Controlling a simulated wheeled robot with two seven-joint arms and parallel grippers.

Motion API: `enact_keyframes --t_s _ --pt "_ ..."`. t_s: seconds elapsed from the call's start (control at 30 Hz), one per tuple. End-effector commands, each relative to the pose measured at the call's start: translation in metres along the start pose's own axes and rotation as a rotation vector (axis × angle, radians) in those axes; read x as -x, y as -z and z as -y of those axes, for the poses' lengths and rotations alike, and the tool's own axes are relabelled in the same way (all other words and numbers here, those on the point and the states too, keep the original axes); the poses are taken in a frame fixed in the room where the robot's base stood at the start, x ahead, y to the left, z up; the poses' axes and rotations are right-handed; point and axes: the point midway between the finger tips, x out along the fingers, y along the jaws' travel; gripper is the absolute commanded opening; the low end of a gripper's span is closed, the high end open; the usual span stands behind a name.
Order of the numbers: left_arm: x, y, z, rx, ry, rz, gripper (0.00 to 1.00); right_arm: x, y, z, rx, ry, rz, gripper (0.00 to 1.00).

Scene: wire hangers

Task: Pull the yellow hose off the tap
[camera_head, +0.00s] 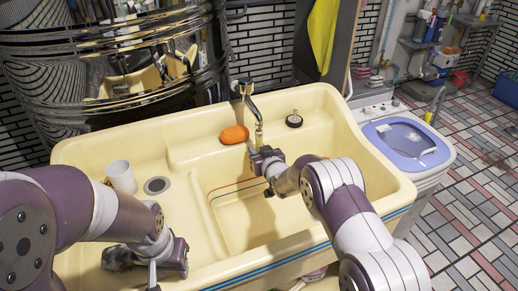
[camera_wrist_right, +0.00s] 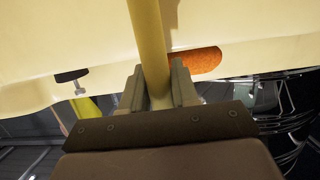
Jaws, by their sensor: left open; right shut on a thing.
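The tap (camera_head: 249,100) rises at the back edge of the cream sink, its spout slanting down to the right. The yellow hose (camera_head: 259,136) hangs from the spout's end, its lower part hidden by my right gripper. My right gripper (camera_head: 262,156) is shut on the hose just below the spout. In the right wrist view the hose (camera_wrist_right: 148,40) runs between the two fingers (camera_wrist_right: 157,88). Whether the hose still sits on the spout is too small to tell. My left gripper (camera_head: 152,268) is open and empty over the sink's front left, away from the hose.
An orange sponge (camera_head: 234,134) lies on the sink (camera_head: 90,152) left of the hose, and a dark round stopper (camera_head: 294,120) lies to its right. A white cup (camera_head: 121,177) stands at the left. A washing machine (camera_head: 408,140) adjoins the right side.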

Motion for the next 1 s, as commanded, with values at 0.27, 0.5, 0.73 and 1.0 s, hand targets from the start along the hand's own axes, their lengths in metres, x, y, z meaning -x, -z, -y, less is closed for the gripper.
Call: enact_keyframes --t_s 0.27,0.5,0.73,1.0 --pt "-0.004 -0.001 0.000 0.000 0.000 0.000 0.43 -0.001 -0.004 0.000 0.000 0.000 -0.001 0.00" --pt "-0.007 -0.001 0.000 0.000 0.000 0.000 0.43 -0.002 -0.008 0.000 0.000 0.000 -0.002 0.00" --pt "-0.010 -0.001 0.000 0.000 0.000 -0.001 0.43 -0.003 -0.011 0.000 0.000 0.000 -0.002 0.00" --pt "-0.015 -0.002 0.000 0.000 0.000 0.000 0.43 -0.004 -0.015 0.000 0.000 0.000 -0.002 0.00"
